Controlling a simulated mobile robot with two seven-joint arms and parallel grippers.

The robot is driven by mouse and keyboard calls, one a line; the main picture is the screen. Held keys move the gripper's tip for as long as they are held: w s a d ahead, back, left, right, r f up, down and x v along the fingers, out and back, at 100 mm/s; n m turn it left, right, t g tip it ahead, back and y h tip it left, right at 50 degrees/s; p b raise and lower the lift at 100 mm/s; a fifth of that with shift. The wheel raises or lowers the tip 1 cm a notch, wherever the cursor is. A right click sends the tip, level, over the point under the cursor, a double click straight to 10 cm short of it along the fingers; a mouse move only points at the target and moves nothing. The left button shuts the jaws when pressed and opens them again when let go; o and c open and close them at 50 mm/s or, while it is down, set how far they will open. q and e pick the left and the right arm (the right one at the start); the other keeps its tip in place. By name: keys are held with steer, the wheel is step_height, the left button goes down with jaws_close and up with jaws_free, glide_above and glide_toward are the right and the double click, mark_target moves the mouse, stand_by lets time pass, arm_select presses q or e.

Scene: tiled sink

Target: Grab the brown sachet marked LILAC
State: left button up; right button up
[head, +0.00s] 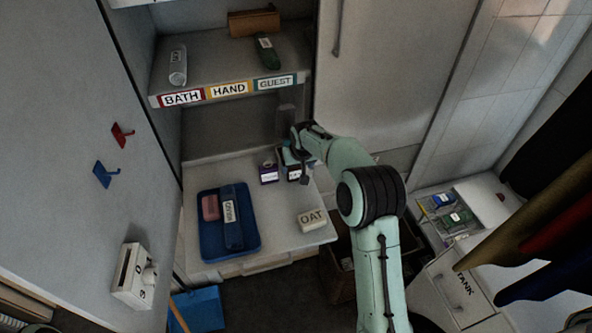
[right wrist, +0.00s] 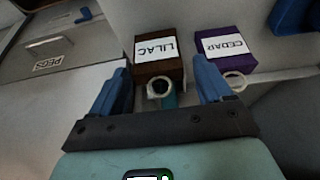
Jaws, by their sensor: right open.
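The brown sachet marked LILAC (right wrist: 153,69) is in the upper middle of the right wrist view, its white label reading upside down, with a pale ring at its near end. In the head view it shows only partly, with its white label (head: 294,174) just under my right gripper (head: 293,158). In the right wrist view my right gripper (right wrist: 160,72) is open, its blue fingers on either side of the ring and the sachet's near end. I cannot tell whether they touch it. My left gripper is in neither view.
A purple sachet marked CEDAR (right wrist: 232,60) stands close beside it, with its own ring near my right finger; it also shows in the head view (head: 268,175). A blue tray (head: 208,246) and an OAT block (head: 312,219) lie on the white surface. A labelled shelf (head: 205,70) is above.

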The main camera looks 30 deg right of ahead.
mark_target(296, 168)
steer(key=x, duration=0.2)
steer(key=p+x, duration=0.1)
steer(key=x, duration=0.1)
steer(key=w+x, duration=0.1)
steer(key=x, duration=0.1)
steer(key=shift+d+r, duration=0.25)
steer(key=shift+d, duration=0.05)
steer(key=shift+s+r, duration=0.1)
steer(key=shift+s, duration=0.15)
steer(key=c, duration=0.7)
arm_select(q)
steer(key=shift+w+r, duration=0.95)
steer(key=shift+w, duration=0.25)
